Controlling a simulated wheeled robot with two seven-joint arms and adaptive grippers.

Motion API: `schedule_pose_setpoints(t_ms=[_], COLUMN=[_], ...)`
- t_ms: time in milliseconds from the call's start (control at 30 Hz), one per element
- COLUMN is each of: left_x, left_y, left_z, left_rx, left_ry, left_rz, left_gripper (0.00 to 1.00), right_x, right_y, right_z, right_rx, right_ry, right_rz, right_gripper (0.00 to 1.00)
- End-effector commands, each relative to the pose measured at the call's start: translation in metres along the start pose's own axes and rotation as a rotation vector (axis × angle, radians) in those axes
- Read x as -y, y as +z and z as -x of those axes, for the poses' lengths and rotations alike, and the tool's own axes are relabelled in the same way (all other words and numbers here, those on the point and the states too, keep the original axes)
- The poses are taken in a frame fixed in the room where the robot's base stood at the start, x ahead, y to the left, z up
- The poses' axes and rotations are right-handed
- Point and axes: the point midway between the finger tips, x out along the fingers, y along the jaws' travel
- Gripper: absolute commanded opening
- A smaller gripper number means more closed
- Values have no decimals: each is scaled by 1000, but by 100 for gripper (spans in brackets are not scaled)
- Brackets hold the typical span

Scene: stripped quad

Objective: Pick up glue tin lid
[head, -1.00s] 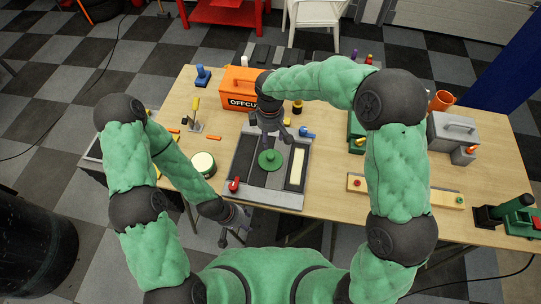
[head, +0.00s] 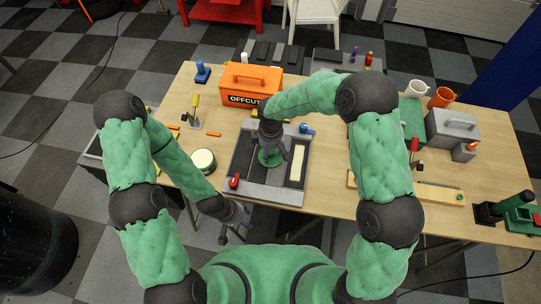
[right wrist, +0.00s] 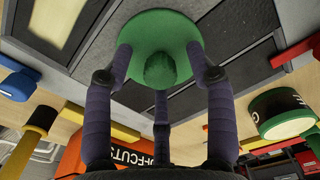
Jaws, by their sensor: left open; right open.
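The glue tin lid, a green disc with a round knob, lies on the grey tray (head: 268,194). In the head view the lid (head: 263,160) is partly covered by my right gripper (head: 271,154). In the right wrist view the lid (right wrist: 160,28) is close ahead, and the open fingers of the right gripper (right wrist: 160,62) stand around its knob with gaps showing. The glue tin (head: 203,161), green with a cream top, stands left of the tray. It also shows in the right wrist view (right wrist: 278,112). My left gripper (head: 238,224) is open and empty, low beside the table's front edge.
An orange OFFCUTS box (head: 250,88) stands behind the tray. On the tray are a red-knobbed piece (head: 234,181) and a cream strip (head: 297,163). Blue-handled (head: 202,72) and yellow-handled (head: 195,102) tools stand at the back left.

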Motion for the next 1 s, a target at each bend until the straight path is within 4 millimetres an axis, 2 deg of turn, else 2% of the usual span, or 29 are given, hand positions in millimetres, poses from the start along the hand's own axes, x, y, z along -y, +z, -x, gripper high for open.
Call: schedule_pose_setpoints(t_ms=[167, 333, 367, 767, 1000], left_x=[0, 0, 0, 0, -1], left_y=[0, 0, 0, 0, 0], left_z=[0, 0, 0, 0, 2], left_rx=[0, 0, 0, 0, 0], left_ry=[0, 0, 0, 0, 0], left_rz=[0, 0, 0, 0, 0], left_gripper=[50, 50, 50, 50, 50], right_x=[0, 0, 0, 0, -1], right_y=[0, 0, 0, 0, 0], right_z=[0, 0, 0, 2, 20], right_rx=[-1, 0, 0, -1, -2], right_ry=[1, 0, 0, 1, 3], right_rz=[0, 0, 0, 0, 0], right_gripper=[56, 8, 6, 5, 5])
